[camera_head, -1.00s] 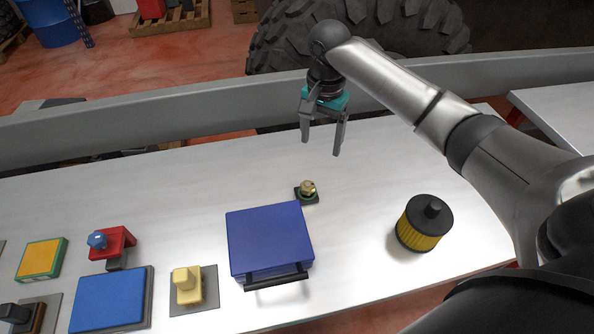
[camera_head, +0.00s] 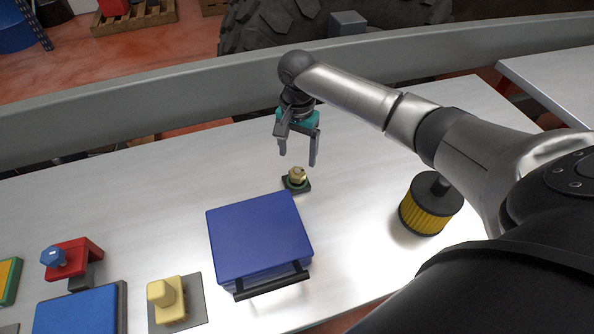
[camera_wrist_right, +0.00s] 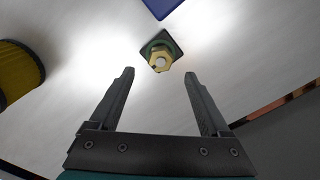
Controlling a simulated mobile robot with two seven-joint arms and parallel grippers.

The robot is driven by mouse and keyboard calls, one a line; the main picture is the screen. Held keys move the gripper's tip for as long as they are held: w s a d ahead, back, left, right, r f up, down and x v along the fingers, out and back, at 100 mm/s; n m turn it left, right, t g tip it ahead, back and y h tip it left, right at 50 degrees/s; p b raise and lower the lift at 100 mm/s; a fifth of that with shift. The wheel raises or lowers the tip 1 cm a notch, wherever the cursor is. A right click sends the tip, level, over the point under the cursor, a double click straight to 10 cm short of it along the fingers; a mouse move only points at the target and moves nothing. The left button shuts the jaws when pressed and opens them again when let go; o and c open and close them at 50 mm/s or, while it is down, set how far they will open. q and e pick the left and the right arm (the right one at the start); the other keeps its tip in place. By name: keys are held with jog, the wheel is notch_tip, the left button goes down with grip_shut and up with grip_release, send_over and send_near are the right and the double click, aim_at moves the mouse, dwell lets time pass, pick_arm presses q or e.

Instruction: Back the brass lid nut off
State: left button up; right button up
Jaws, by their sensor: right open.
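The brass lid nut (camera_head: 297,174) sits on a small dark square base with a green ring, just behind the blue box (camera_head: 258,235). The nut also shows in the right wrist view (camera_wrist_right: 160,60), ahead of the fingertips and roughly between their lines. My right gripper (camera_head: 297,163) is open and empty, pointing down above and slightly behind the nut, apart from it. In the right wrist view its two fingers (camera_wrist_right: 159,72) are spread wide with nothing between them. My left gripper is not in view.
A yellow and black filter (camera_head: 428,205) stands to the right on the bench. A yellow block (camera_head: 167,298), a red bracket with a blue knob (camera_head: 75,255) and a blue pad (camera_head: 80,312) lie to the left. The bench behind the box is mostly bare.

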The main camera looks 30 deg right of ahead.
aim_at(297, 172)
notch_tip(297, 172, down, 6)
jog(key=shift+f+b, duration=0.25)
jog(key=shift+b, duration=0.45)
grip_shut()
